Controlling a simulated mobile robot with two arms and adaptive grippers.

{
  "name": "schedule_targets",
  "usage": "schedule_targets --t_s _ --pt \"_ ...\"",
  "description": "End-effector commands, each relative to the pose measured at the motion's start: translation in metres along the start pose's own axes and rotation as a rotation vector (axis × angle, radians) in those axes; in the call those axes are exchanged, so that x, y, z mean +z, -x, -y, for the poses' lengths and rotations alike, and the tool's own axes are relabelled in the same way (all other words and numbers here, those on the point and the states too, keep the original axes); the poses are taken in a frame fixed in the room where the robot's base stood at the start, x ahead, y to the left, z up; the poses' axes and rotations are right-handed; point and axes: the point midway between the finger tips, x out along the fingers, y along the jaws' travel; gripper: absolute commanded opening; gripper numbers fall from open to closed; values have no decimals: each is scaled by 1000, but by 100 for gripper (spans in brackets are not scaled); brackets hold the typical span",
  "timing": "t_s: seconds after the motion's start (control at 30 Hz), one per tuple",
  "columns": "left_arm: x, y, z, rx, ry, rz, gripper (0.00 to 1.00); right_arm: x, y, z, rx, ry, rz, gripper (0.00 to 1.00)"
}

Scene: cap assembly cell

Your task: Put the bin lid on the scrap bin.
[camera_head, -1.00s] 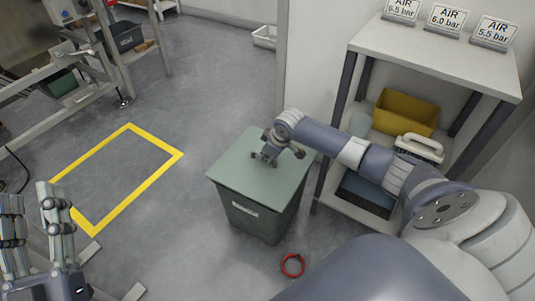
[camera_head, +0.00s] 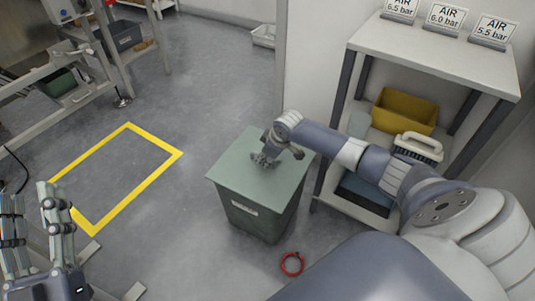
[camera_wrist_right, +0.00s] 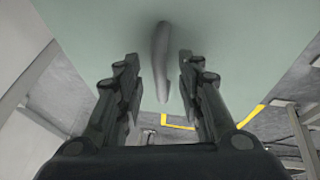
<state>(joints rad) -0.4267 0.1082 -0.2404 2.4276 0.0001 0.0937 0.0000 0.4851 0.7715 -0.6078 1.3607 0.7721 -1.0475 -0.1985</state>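The green scrap bin (camera_head: 252,217) stands on the floor in the middle of the head view. The flat green bin lid (camera_head: 236,168) lies over its top and covers the opening; its edges look in line with the bin. In the right wrist view the lid (camera_wrist_right: 230,30) fills the upper part, with a bar handle (camera_wrist_right: 161,60) on it. My right gripper (camera_head: 265,161) is at the lid's top. Its fingers (camera_wrist_right: 158,85) are apart on both sides of the handle, with gaps showing. My left gripper (camera_head: 30,198) is open and empty at the lower left, away from the bin.
A red ring (camera_head: 291,264) lies on the floor before the bin. A shelf unit (camera_head: 430,60) with a yellow bin (camera_head: 405,108) stands at the right. A yellow floor outline (camera_head: 152,178) encloses bare floor at the left.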

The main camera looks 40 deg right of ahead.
Motion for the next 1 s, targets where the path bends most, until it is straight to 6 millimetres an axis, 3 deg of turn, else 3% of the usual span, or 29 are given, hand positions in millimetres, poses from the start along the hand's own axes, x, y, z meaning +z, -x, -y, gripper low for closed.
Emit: schedule_targets --t_s 0.27,0.7,1.0 --pt "0 0 0 0 1 0 40 0 25 -2 3 3 -2 35" --pt "0 0 0 -1 1 1 40 -1 105 -1 3 1 -3 35" --pt "1 0 0 -1 1 1 40 -1 121 -1 1 0 -2 35"
